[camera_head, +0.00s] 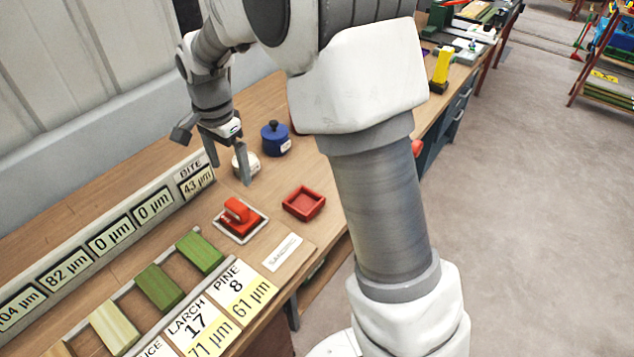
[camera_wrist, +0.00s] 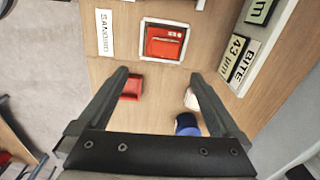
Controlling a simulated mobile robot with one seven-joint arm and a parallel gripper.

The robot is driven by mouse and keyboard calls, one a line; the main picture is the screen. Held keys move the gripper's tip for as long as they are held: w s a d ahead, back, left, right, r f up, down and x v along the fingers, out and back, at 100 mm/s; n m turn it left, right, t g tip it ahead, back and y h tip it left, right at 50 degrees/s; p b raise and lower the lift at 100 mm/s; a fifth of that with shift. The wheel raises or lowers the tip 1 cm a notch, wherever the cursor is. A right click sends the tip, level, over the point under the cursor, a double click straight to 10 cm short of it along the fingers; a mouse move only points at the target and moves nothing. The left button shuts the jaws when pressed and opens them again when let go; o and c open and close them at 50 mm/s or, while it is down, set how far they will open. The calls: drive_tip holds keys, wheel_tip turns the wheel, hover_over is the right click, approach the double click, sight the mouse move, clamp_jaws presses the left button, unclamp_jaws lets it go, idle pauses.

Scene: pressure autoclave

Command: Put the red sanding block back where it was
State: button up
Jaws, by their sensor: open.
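The red sanding block (camera_head: 237,213) rests on a flat pad with a pale frame (camera_head: 262,229) on the workbench. It also shows in the wrist view (camera_wrist: 164,42), inside the pale frame (camera_wrist: 144,55). My gripper (camera_head: 231,174) is open and empty above the bench, behind the block and apart from it. In the wrist view my gripper (camera_wrist: 159,74) has its fingers wide apart, with the block ahead of the fingertips. A shallow, empty red tray (camera_head: 303,203) sits right of the block. The tray is partly hidden by the left finger in the wrist view (camera_wrist: 132,88).
A blue lidded pot (camera_head: 275,139) and a pale pot (camera_head: 246,163) stand close to my gripper. A display strip (camera_head: 110,236) runs along the wall side. A white sanding label (camera_head: 282,252) and green wood samples (camera_head: 200,252) lie nearer.

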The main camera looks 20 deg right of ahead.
drive_tip(key=s+d+r+n+t, duration=0.2)
drive_tip(key=s+d+r+n, duration=0.25)
drive_tip(key=s+r, duration=0.3)
drive_tip(key=s+d+r+n+t, duration=0.25)
drive_tip(key=s+d+r, duration=0.35)
drive_tip(key=s, duration=0.3)
drive_tip(key=s+d+n, duration=0.2)
drive_tip(key=s+n, duration=0.1)
drive_tip(key=s, duration=0.4)
drive_tip(key=shift+s+d+f+n+t, duration=0.3)
drive_tip(key=shift+s+d+f+t, duration=0.05)
drive_tip(key=shift+d+f, duration=0.05)
